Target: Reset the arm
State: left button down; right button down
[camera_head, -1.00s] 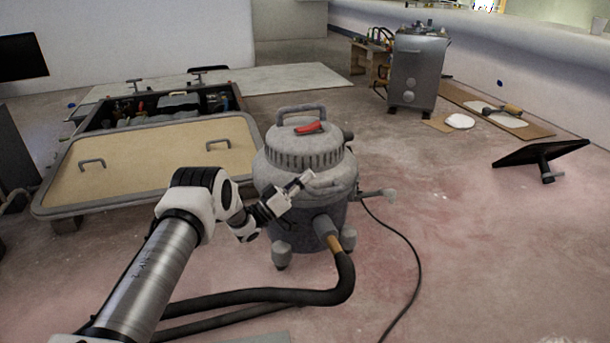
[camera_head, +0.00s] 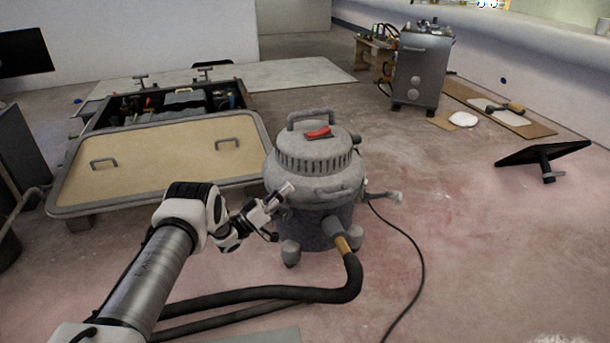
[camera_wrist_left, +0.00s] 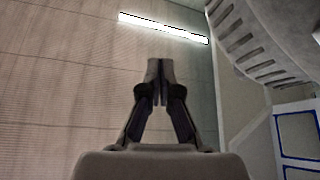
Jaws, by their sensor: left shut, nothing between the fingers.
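My left arm comes in from the lower left in the head view. My left gripper (camera_head: 284,193) is just in front of the grey vacuum (camera_head: 314,170), at the height of its drum; whether they touch I cannot tell. In the left wrist view the fingers (camera_wrist_left: 160,72) are together and empty. That view looks up at the ceiling and its light strip (camera_wrist_left: 163,27), with a ribbed grey edge at the upper right. My right gripper is not in view.
A black hose (camera_head: 270,296) and a cable (camera_head: 421,262) lie on the floor around the vacuum. An open hatch with a beige lid (camera_head: 170,160) is behind left. A steel cabinet (camera_head: 420,75) and a black tilted panel (camera_head: 540,153) stand right. Floor at right is mostly clear.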

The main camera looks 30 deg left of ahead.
pick_arm(q)
jog(key=w+d+r+n+p, duration=0.2)
jog(key=d+r+p, duration=0.1)
jog(key=d, duration=0.9)
jog(key=s+d+f+n+g+y+p, duration=0.1)
jog(key=s+d+f+n+g+y, duration=0.3)
jog(key=s+d+f+g+y, duration=0.55)
jog(key=s+f+g, duration=0.3)
jog(key=s, duration=0.5)
jog(key=s+f+g+y, duration=0.1)
jog(key=s+f, duration=0.6)
jog(key=s, duration=0.2)
jog(key=s+a+m+g+y, duration=0.25)
jog(key=s+g, duration=0.45)
jog(key=s, duration=1.1)
notch_tip(320, 180, up, 38)
jog(key=p, duration=3.8)
jog(key=shift+w+f+m+p, duration=0.15)
jog(key=shift+w+m+p, duration=0.1)
jog(key=shift+m+p, duration=0.1)
